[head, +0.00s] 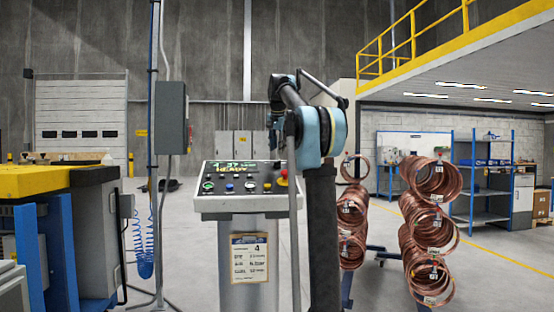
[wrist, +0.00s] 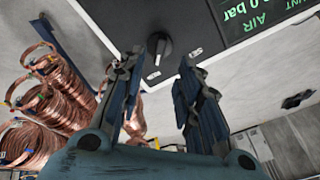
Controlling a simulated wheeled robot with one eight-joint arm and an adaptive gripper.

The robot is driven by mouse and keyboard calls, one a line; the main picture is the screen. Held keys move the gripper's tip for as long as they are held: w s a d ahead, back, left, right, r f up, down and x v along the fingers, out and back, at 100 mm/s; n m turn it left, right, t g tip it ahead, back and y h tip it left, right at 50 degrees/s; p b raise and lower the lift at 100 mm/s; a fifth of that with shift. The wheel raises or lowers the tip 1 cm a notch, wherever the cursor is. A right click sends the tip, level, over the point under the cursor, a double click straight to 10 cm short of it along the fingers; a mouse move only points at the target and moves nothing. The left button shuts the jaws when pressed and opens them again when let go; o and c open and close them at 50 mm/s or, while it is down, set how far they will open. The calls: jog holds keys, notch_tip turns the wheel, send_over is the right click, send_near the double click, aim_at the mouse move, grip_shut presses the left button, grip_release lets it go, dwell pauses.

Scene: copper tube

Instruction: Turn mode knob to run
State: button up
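The control console (head: 245,204) stands in the middle of the head view, with several coloured buttons and a lit screen reading READY. In the wrist view a round black knob (wrist: 159,47) with a pale pointer mark sits on the dark panel. Small pale labels (wrist: 195,53) lie beside it, too small to read surely. My gripper (wrist: 159,66) is open and empty, its two fingers on either side of the knob in the picture; contact is not visible. In the head view my gripper (head: 275,143) hangs over the console's right side, hiding part of the panel.
A red emergency button (head: 282,182) on a yellow base sits at the console's right edge. Copper coils (head: 433,180) hang on a rack to the right. A yellow-topped machine (head: 55,181) stands at left.

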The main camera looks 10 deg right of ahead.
jog(key=shift+v, duration=2.25)
jog(key=s+f+n+g, duration=0.1)
jog(key=s+f+n, duration=0.3)
jog(key=s+f, duration=2.1)
jog(key=s+f+n+g, duration=0.2)
jog(key=s+f+n, duration=0.3)
jog(key=s+f, duration=2.1)
notch_tip(320, 180, down, 5)
jog(key=shift+d+f+n+y, duration=0.1)
jog(key=shift+d+n+y, duration=0.2)
jog(key=shift+y, duration=0.1)
jog(key=shift+w+f, duration=0.15)
jog(key=shift+w, duration=0.35)
